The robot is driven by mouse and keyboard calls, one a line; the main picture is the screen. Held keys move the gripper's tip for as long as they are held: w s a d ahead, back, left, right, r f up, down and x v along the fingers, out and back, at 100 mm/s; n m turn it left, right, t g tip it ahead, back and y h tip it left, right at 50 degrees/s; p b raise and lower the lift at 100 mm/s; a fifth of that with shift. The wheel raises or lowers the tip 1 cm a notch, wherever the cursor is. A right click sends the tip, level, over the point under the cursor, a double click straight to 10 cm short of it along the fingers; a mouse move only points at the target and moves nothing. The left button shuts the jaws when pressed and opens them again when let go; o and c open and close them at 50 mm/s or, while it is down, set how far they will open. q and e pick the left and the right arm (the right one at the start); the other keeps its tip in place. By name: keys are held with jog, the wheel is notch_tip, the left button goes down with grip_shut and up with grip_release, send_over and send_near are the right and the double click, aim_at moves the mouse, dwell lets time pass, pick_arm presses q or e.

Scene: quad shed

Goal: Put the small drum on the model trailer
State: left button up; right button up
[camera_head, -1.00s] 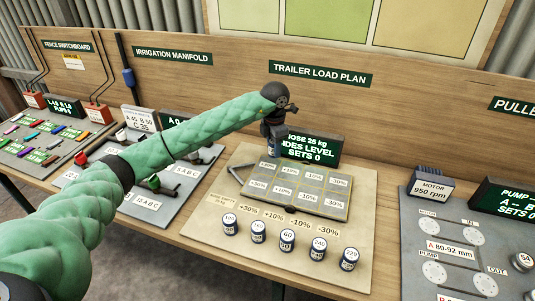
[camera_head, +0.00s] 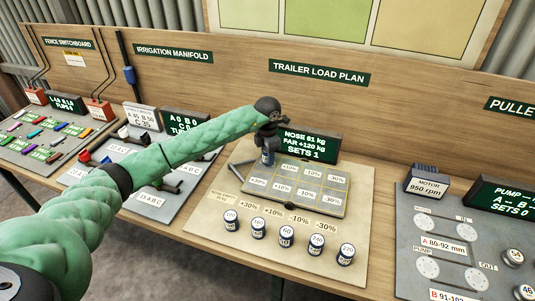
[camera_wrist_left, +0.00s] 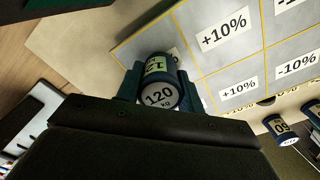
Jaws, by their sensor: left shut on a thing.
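My left gripper (camera_head: 266,146) is shut on a small blue drum (camera_head: 267,158) with a white top. The left wrist view shows the drum (camera_wrist_left: 158,92) between the fingers, its label reading 120 kg. The model trailer (camera_head: 322,206) is a flat grey bed marked in yellow cells with percent labels. The drum is at the bed's far left cell, next to the far +10% cell. Its base seems to be at the bed, but I cannot tell for sure whether it touches. My right gripper is not in view.
Several other drums, including the 60 drum (camera_head: 286,236), stand in a row on the beige board (camera_head: 210,228) in front of the trailer. A display (camera_head: 309,147) behind reads NOSE 61 kg, FAR +120 kg, SETS 1. The bed's other cells are empty.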

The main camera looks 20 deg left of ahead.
pick_arm(q)
jog(key=shift+f, duration=0.1)
jog(key=o, duration=1)
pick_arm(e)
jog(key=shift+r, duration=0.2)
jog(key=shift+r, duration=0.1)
pick_arm(q)
jog(key=shift+r, duration=0.35)
jog(key=shift+r+b, duration=0.25)
jog(key=shift+b, duration=0.1)
jog(key=shift+r, duration=0.3)
notch_tip(320, 180, up, 10)
jog(key=b, duration=0.4)
jog(key=shift+r+b, duration=0.2)
jog(key=shift+b, duration=0.1)
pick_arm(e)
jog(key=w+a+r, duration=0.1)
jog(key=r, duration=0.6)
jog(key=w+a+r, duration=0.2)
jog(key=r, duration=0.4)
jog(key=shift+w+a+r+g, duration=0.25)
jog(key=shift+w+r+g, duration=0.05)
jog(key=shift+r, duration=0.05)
